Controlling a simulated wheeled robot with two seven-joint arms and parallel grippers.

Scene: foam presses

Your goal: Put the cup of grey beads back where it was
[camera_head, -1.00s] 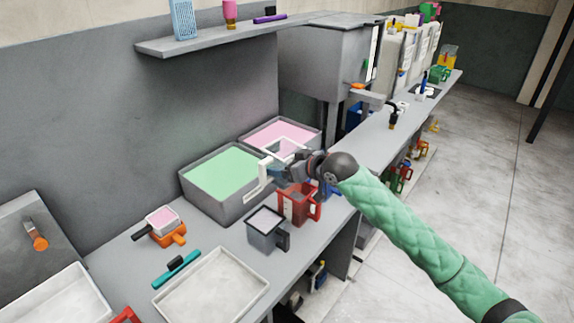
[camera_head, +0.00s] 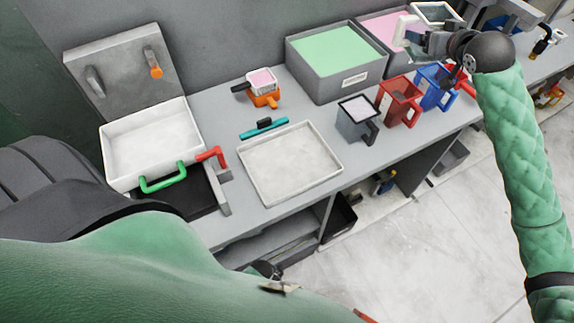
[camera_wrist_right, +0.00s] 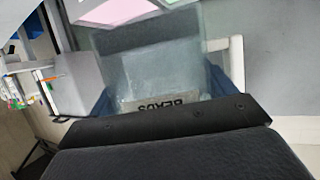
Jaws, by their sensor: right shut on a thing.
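My right gripper (camera_head: 418,42) is shut on a clear-sided cup (camera_head: 436,14) with a pale rim and white handle, held above the back of the bench near the pink-filled bin. In the right wrist view the see-through cup (camera_wrist_right: 150,65) fills the middle, with a BEADS label (camera_wrist_right: 168,103) appearing upside down. I cannot make out clearly what is inside it. A grey cup (camera_head: 352,126) with pale contents stands on the bench, beside a red cup (camera_head: 398,103) and a blue cup (camera_head: 432,88). My left gripper is not in view.
Grey bins hold green (camera_head: 335,50) and pink (camera_head: 385,27) material. An orange-handled cup (camera_head: 264,92), a teal tool (camera_head: 262,128) and a shallow tray (camera_head: 290,163) lie left of the cups. A white basin (camera_head: 150,140) stands further left. Bench gaps around the grey cup are narrow.

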